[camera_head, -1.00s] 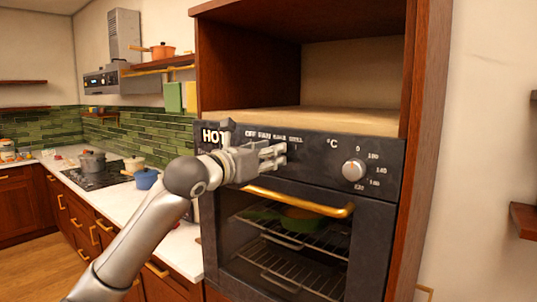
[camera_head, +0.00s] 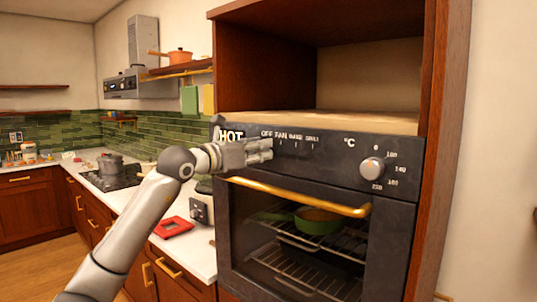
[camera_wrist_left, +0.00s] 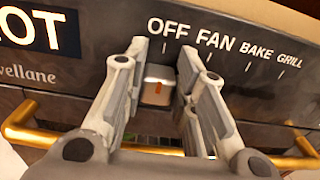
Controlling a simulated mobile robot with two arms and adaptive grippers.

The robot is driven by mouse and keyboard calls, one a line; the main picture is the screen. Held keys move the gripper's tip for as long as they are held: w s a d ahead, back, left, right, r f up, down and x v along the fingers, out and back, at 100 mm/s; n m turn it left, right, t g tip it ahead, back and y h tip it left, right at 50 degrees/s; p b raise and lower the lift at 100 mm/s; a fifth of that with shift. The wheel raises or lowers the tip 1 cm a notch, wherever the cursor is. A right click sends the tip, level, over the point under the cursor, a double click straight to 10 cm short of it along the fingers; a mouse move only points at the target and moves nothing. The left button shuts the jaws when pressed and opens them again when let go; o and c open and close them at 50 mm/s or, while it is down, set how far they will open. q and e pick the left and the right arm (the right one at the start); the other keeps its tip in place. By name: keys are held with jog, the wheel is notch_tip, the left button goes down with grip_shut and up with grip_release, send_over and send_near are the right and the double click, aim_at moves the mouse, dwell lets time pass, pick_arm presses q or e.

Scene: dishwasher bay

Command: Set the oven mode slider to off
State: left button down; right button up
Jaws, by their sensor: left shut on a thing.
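My left gripper (camera_wrist_left: 158,75) is shut on the knob, one finger on each side. In the head view my left gripper (camera_head: 268,150) is at the oven panel (camera_head: 335,160), below OFF and FAN, and hides the knob. My right gripper is not in view.
A gold oven handle (camera_head: 300,198) runs just below the slider. A round temperature knob (camera_head: 372,168) is at the panel's right. A green pan (camera_head: 318,225) shows inside the oven. A red object (camera_head: 173,227) lies on the counter at left.

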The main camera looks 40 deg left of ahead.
pick_arm(q)
jog(key=shift+a+r, duration=0.1)
jog(key=shift+a, duration=0.05)
jog(key=c, duration=1.6)
grip_release()
jog(key=o, duration=0.4)
jog(key=shift+a, duration=0.15)
jog(key=shift+o, duration=0.2)
jog(key=s, duration=1.2)
jog(key=shift+a, duration=0.45)
